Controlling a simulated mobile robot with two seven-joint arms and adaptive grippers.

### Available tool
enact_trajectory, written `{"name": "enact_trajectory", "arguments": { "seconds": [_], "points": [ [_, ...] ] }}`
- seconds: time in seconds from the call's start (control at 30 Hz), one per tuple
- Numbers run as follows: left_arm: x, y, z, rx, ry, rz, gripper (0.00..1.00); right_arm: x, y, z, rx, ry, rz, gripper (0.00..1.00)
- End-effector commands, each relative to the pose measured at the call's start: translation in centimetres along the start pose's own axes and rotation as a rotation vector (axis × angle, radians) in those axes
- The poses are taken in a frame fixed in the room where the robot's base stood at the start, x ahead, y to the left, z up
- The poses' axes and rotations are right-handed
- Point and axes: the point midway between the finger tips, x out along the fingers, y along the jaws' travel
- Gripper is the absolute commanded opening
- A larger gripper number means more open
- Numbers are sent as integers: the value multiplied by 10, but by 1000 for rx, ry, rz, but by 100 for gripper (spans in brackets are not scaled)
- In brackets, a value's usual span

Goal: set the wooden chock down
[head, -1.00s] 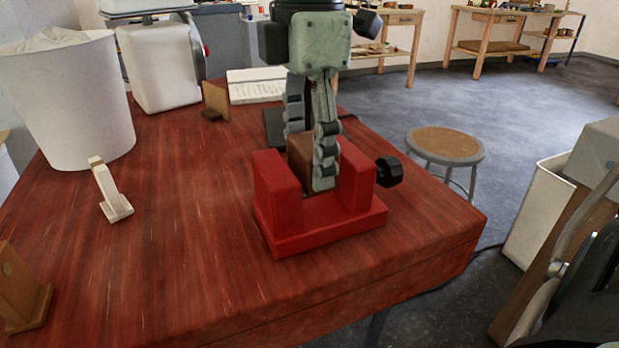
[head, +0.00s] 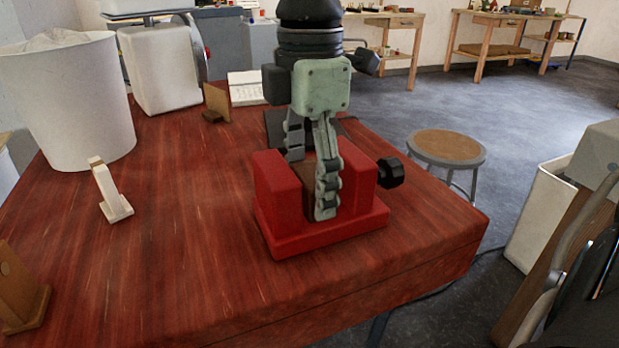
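The wooden chock (head: 308,203) is a brown block, mostly hidden by the near finger of my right gripper (head: 311,188). It is low in the gap between the two upright jaws of the red vise-like holder (head: 335,232). My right gripper points down from above, one finger on the far side of the chock and one on the near side, and looks shut on it. Whether the chock's underside touches the holder's floor is hidden. My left gripper is not in view.
A black knob (head: 390,172) sticks out at the holder's right. A pale wooden stand (head: 110,195), a brown wooden bracket (head: 22,285) and a white bin (head: 70,100) are to the left. The front of the red-brown table (head: 190,270) is clear. A stool (head: 447,148) stands beyond it.

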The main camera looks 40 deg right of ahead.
Motion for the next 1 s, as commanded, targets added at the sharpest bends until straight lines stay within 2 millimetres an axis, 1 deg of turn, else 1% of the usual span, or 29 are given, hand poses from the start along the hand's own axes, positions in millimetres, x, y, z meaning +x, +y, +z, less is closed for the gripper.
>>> {"name": "enact_trajectory", "arguments": {
  "seconds": [0.03, 0.07, 0.43, 0.47, 0.5, 0.53, 0.57, 0.67, 0.8, 0.9, 1.0],
  "points": [
    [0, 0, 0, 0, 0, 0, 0, 0, 0, 0, 0, 0, 0, 78],
    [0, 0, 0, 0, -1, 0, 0, 0, 0, 0, 0, 0, 0, 80],
    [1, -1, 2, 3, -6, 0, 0, -3, 0, 0, 0, 0, 0, 80],
    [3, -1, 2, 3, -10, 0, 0, -4, 0, 0, 0, 0, -1, 80],
    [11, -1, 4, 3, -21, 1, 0, -6, 0, 0, 0, 1, -1, 80],
    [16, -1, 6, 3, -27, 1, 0, -10, 1, 0, 1, 0, 3, 80],
    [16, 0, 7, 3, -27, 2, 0, -15, 1, 0, 1, -1, 5, 80],
    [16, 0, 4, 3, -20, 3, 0, -36, 1, 0, 2, 0, 7, 80],
    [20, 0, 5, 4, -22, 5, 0, -69, 1, 0, 1, 1, 7, 80],
    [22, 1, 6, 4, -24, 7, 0, -89, 1, 0, 1, -1, 6, 80],
    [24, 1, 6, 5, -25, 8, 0, -105, 1, 0, 2, -2, 4, 80]
  ]
}}
